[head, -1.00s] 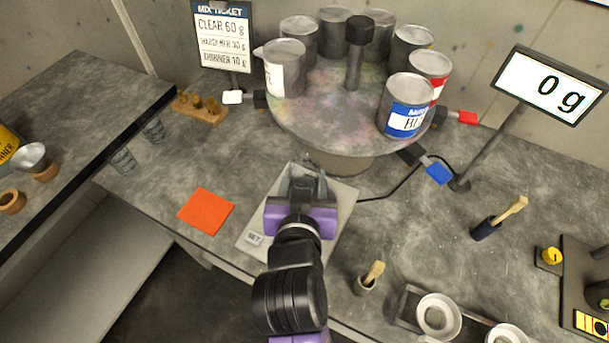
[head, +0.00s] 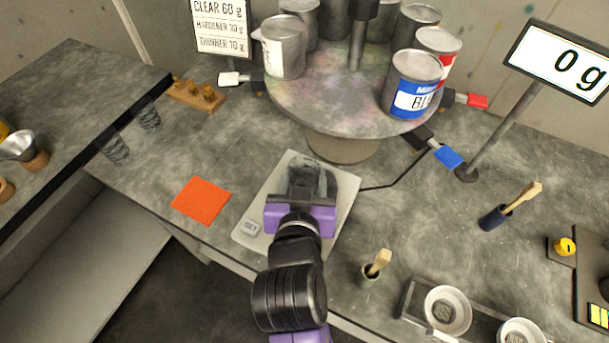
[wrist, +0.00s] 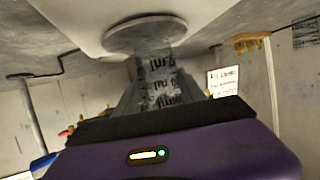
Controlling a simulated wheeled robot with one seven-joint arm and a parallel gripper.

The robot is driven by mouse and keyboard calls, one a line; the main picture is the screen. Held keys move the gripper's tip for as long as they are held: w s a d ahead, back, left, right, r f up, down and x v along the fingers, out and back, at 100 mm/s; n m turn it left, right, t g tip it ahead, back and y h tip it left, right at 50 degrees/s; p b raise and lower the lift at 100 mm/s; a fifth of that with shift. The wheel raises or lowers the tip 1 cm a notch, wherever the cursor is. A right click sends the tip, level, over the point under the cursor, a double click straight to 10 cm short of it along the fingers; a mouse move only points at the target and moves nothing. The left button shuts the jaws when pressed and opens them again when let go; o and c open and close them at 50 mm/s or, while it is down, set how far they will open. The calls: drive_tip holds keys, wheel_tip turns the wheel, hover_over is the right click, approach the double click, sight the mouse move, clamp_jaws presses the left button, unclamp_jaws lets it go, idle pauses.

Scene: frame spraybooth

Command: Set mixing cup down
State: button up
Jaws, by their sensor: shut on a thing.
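The clear mixing cup (wrist: 158,78) with dark markings is between the fingers of my gripper (wrist: 155,100) in the wrist view, which shows the scene upside down. My gripper (head: 308,180) is shut on the cup above the pale scale (head: 345,200) in the head view, where gripper and arm hide most of the cup. The scale's round pan (wrist: 145,36) shows at the cup's base in the wrist view. I cannot tell whether cup and pan touch. The scale display (head: 562,68) reads 0 g.
A round turntable (head: 330,105) with several paint cans stands behind the scale. An orange square (head: 201,201) lies left of it. A brush in a small holder (head: 373,268) stands front right, near a tray with white strainers (head: 448,310). Bench lies clear between the orange square and scale.

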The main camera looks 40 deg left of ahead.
drive_tip(key=shift+f+b, duration=0.3)
drive_tip(key=shift+f, duration=0.2)
drive_tip(key=o, duration=1.5)
drive_tip(key=v, duration=0.8)
drive_tip(key=shift+b, duration=0.3)
drive_tip(key=shift+w+a, duration=0.1)
